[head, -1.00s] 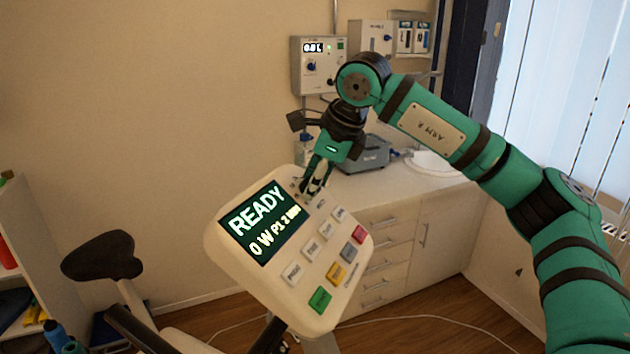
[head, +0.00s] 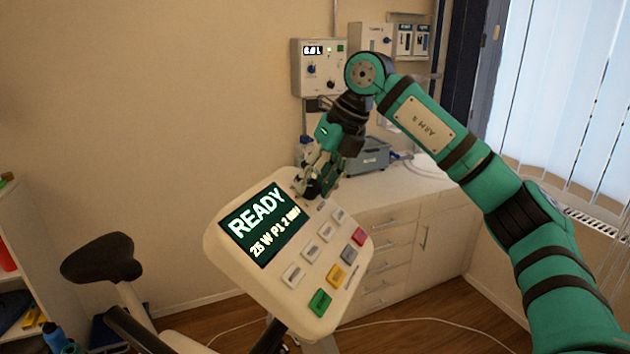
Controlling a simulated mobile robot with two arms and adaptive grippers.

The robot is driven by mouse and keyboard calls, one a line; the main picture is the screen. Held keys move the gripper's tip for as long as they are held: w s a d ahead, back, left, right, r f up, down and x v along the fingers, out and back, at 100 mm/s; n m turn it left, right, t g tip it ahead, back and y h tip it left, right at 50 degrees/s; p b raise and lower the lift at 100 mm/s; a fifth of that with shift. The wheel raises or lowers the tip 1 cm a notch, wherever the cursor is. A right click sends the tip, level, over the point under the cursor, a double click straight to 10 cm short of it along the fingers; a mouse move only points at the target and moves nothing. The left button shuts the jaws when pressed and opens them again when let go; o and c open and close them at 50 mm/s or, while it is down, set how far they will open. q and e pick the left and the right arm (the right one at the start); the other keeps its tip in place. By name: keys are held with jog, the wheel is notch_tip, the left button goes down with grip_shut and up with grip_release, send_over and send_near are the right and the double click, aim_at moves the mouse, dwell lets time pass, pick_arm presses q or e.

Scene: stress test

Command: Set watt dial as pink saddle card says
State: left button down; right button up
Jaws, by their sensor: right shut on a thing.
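The cream bike console (head: 225,243) is tilted in the middle of the view. Its dark green screen (head: 264,224) reads "READY" and, below, what looks like "25 W P1" with smaller text. My right gripper (head: 316,186) reaches down to the console's upper right corner and is shut on the watt dial there. The fingers hide most of the dial, so its mark cannot be read. The black bike saddle (head: 102,259) is at the left; no pink card shows on it or elsewhere. My left gripper is out of view.
A white drawer cabinet (head: 392,240) stands behind. Wall units (head: 319,68) with knobs hang behind my wrist. A shelf (head: 28,235) is at the left.

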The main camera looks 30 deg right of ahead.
jog(key=m, duration=0.3)
jog(key=m+y, duration=0.1)
jog(key=m, duration=0.2)
jog(key=shift+w+d+y, duration=0.1)
jog(key=shift+d+y, duration=0.05)
jog(key=shift+y, duration=0.15)
jog(key=m+y, duration=0.1)
jog(key=m, duration=0.5)
jog(key=shift+t, duration=0.3)
jog(key=shift+m+y, duration=0.3)
jog(key=o, duration=1.1)
jog(key=shift+d+f, duration=0.1)
jog(key=shift+o, duration=0.2)
jog(key=v, duration=1.2)
